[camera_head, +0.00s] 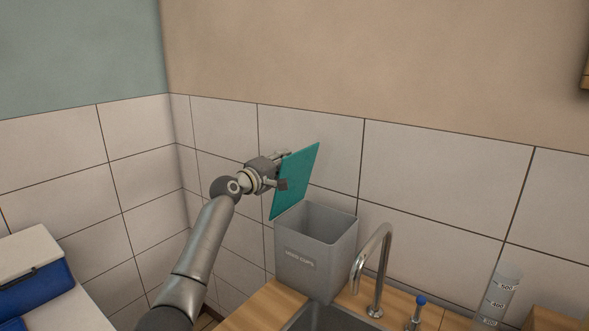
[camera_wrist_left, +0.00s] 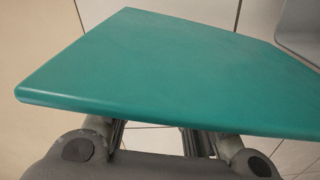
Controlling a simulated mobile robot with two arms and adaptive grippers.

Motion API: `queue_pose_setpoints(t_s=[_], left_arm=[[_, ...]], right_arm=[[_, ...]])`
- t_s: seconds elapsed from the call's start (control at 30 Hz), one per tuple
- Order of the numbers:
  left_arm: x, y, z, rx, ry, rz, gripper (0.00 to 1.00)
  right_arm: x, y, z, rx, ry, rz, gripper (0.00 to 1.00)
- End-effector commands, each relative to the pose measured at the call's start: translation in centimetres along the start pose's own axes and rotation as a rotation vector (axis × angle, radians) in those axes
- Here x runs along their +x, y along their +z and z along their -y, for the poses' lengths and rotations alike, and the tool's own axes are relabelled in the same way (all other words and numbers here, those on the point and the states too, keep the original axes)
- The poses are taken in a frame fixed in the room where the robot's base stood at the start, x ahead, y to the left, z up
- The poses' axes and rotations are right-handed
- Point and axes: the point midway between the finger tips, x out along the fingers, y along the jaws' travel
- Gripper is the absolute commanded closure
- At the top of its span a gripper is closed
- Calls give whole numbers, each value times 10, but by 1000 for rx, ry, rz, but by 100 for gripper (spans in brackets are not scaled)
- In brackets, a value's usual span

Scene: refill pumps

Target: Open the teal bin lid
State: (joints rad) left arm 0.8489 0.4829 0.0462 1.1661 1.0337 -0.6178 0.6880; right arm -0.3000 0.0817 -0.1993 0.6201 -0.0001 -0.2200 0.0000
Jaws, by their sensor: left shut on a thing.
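The teal lid (camera_head: 300,178) stands steeply tilted at the left side of the grey bin (camera_head: 316,250), whose top is uncovered. The bin bears a label that seems to read "used cups". My left gripper (camera_head: 283,172) is shut on the lid, to the left of and above the bin's rim. In the left wrist view the lid (camera_wrist_left: 165,75) fills the middle, and its near edge lies in front of the gripper (camera_wrist_left: 165,140). The fingertips are partly hidden behind the lid. My right gripper is not in view.
A metal tap (camera_head: 372,270) stands just right of the bin, beside the sink (camera_head: 325,318). A clear measuring cylinder (camera_head: 499,295) and a blue-topped fitting (camera_head: 420,301) are further right. A blue and white box (camera_head: 35,275) is at the left. The tiled wall is close behind.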

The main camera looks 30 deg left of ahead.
Motion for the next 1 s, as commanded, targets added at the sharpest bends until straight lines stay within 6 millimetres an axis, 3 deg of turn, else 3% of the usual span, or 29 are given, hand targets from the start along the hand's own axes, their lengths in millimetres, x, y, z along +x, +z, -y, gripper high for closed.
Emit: queue_pose_setpoints(t_s=[0.3,0.8,0.83,1.0], left_arm=[[0,-16,5,-103,-1,-1,100],[0,-19,5,-118,-1,-1,100],[0,-19,5,-118,-1,-1,71],[0,-18,5,-117,-1,-1,53]], right_arm=[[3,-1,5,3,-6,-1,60],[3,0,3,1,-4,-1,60],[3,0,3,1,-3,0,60],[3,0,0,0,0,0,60]])
